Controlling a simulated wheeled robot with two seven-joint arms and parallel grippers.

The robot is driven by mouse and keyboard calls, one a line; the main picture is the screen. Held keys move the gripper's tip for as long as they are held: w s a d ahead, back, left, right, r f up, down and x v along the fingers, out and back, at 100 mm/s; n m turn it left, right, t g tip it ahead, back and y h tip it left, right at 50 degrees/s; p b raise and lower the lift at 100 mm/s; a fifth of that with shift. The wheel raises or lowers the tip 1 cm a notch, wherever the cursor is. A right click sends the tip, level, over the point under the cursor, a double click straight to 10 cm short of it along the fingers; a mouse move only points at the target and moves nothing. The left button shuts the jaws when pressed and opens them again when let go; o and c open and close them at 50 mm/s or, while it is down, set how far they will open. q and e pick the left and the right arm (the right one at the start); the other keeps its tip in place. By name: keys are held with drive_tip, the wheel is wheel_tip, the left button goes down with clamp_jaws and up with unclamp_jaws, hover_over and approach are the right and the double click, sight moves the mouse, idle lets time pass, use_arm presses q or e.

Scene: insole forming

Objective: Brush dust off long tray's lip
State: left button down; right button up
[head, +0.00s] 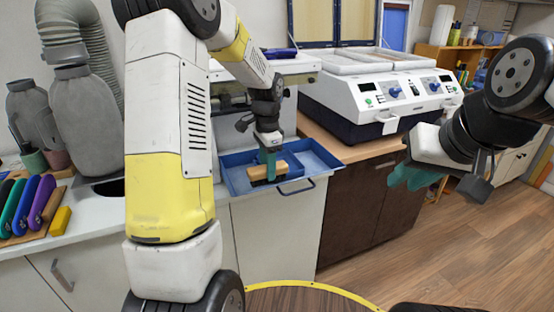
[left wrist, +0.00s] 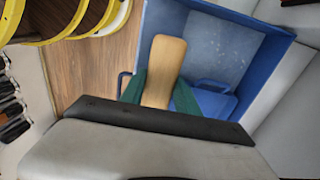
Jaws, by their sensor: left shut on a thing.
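The long blue tray (head: 322,162) stands on the counter edge in the head view, with a divider and a handle at its front. It also shows in the left wrist view (left wrist: 263,75), where its floor has pale dusty specks. My left gripper (head: 268,158) points down over the tray, shut on a brush with a wooden handle (head: 258,173). The handle fills the middle of the left wrist view (left wrist: 165,65) between the teal fingers. The bristles are mostly hidden, and I cannot tell whether they touch the lip. My right gripper (head: 413,176) hangs right of the tray, apparently empty; its finger gap is unclear.
A white machine with blue knobs (head: 390,95) stands right behind the tray. The floor (head: 440,245) at the right is clear.

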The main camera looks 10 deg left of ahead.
use_arm(q)
drive_tip(key=shift+f, duration=0.35)
drive_tip(key=shift+w+d+r, duration=0.1)
drive_tip(key=shift+w+d, duration=0.3)
drive_tip(key=shift+d, duration=0.2)
drive_tip(key=shift+w+d, duration=0.4)
drive_tip(key=shift+d, duration=0.2)
drive_tip(key=shift+w+d, duration=1.15)
drive_tip(key=shift+d, duration=0.55)
drive_tip(key=shift+w+d, duration=1.1)
drive_tip(key=shift+d, duration=0.55)
drive_tip(key=shift+w+d, duration=1.15)
drive_tip(key=shift+d, duration=0.55)
drive_tip(key=shift+s+a, duration=1.45)
drive_tip(key=shift+a, duration=0.65)
drive_tip(key=shift+s+a, duration=1.4)
drive_tip(key=shift+a, duration=0.65)
drive_tip(key=shift+s+a, duration=1.45)
drive_tip(key=shift+a, duration=0.65)
drive_tip(key=shift+w+r, duration=0.1)
drive_tip(key=shift+r, duration=3.85)
